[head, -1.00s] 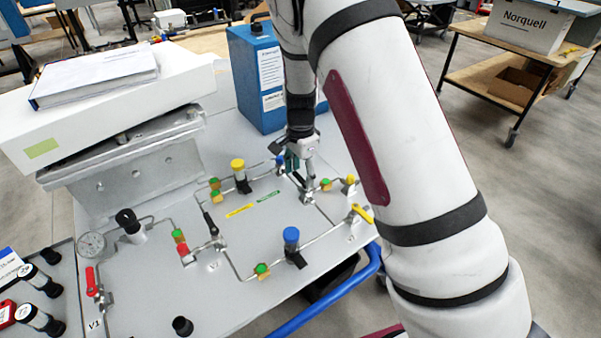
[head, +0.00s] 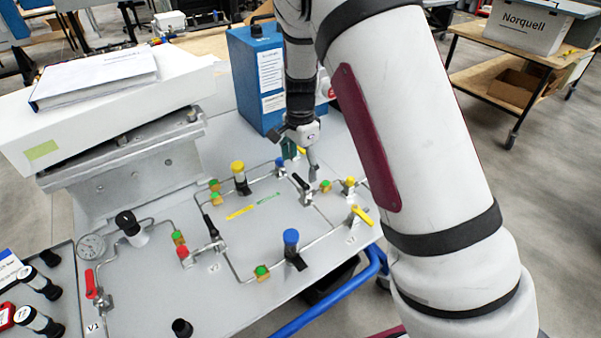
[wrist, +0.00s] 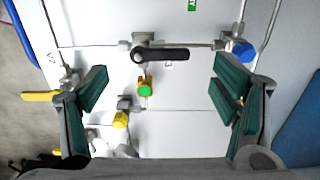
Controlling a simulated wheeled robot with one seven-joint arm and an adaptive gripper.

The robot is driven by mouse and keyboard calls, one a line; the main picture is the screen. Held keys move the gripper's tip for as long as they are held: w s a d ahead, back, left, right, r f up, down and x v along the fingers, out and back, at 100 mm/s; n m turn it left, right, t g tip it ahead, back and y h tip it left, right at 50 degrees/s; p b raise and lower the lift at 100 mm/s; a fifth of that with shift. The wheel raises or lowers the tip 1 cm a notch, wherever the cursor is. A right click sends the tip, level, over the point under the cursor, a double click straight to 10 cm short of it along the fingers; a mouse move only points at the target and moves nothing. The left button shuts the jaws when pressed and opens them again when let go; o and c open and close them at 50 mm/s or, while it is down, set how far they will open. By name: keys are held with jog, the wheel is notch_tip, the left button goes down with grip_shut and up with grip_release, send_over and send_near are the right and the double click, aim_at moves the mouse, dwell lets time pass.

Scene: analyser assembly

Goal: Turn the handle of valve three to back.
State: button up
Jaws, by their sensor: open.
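The black-handled valve nearest my gripper has its handle (head: 299,182) lying along its pipe, pointing toward the back-left blue knob (head: 280,163). In the wrist view the black handle (wrist: 165,54) points right, from its pivot toward the blue knob (wrist: 243,50). A small label beside it is too small to read surely. My gripper (head: 305,158) is above the panel, just behind this handle. In the wrist view the fingers of my gripper (wrist: 160,85) are wide apart with nothing between them, and the handle shows beyond their tips, apart from them.
The panel (head: 170,290) carries pipes and other valves: a red handle (head: 91,285), a black handle (head: 211,226) and a yellow handle (head: 362,215). Several coloured knobs stand up nearby. A blue case (head: 258,85) stands behind my gripper. A white box (head: 110,100) is at back left.

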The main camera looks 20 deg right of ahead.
aim_at(301, 181)
notch_tip(301, 181, up, 8)
dwell(0.5)
jog(key=s+d+r+n+t+y, duration=0.15)
jog(key=s+r+n, duration=0.55)
jog(key=s+r, duration=0.8)
jog(key=s+n+t+h, duration=0.1)
jog(key=s+n+t, duration=0.2)
jog(key=s+n, duration=0.4)
jog(key=s, duration=0.9)
jog(key=shift+s+d+r+n+h, duration=0.25)
jog(key=shift+s+d+n+h, duration=0.05)
jog(key=shift+d+h, duration=0.1)
